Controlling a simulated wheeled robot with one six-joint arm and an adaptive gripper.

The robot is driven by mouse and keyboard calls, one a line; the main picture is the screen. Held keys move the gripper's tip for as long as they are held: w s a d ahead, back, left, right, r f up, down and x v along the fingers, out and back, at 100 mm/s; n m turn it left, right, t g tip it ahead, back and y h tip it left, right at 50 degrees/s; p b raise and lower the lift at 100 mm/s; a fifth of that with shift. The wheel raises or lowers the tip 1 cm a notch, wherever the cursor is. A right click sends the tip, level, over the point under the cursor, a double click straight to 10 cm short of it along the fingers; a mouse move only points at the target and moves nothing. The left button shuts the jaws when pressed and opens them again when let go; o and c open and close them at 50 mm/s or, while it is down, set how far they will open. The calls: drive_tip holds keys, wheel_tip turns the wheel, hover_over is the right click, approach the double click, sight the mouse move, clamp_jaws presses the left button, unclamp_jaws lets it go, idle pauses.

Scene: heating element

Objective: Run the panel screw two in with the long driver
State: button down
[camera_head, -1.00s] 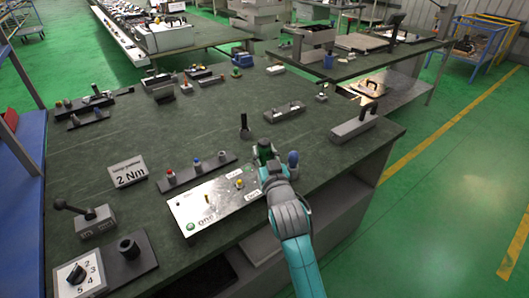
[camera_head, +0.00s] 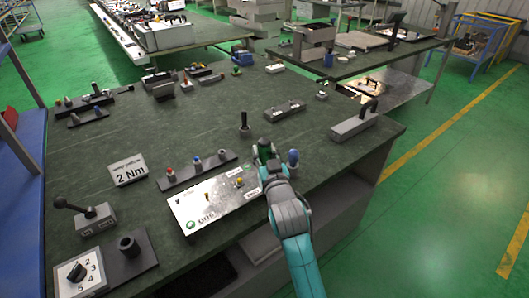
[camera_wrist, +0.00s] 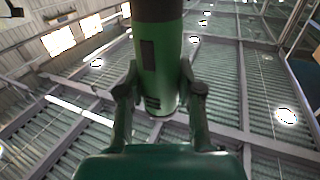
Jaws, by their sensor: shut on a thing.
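My gripper (camera_wrist: 158,95) is shut on a green cylindrical driver body (camera_wrist: 160,65) with a dark upper end; the fingers grip it from both sides in the wrist view. In the head view the green driver (camera_head: 264,150) stands roughly upright at the far right corner of the panel. The pale metal panel (camera_head: 188,213) lies on the bench with a yellow-topped fitting (camera_head: 240,183) on it. My gripper and wrist hide the panel's right corner, and the driver's lower end is hidden. I cannot tell which panel screw is number two.
A blue-topped upright item (camera_head: 293,157) stands close right of my gripper. A dark upright peg (camera_head: 244,125) stands behind it. A strip with several coloured knobs (camera_head: 197,169), a 2 Nm sign (camera_head: 128,171) and a numbered dial (camera_head: 78,275) lie left.

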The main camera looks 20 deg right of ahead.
sight(264, 140)
idle(0.6)
drive_tip(key=shift+r, duration=2.45)
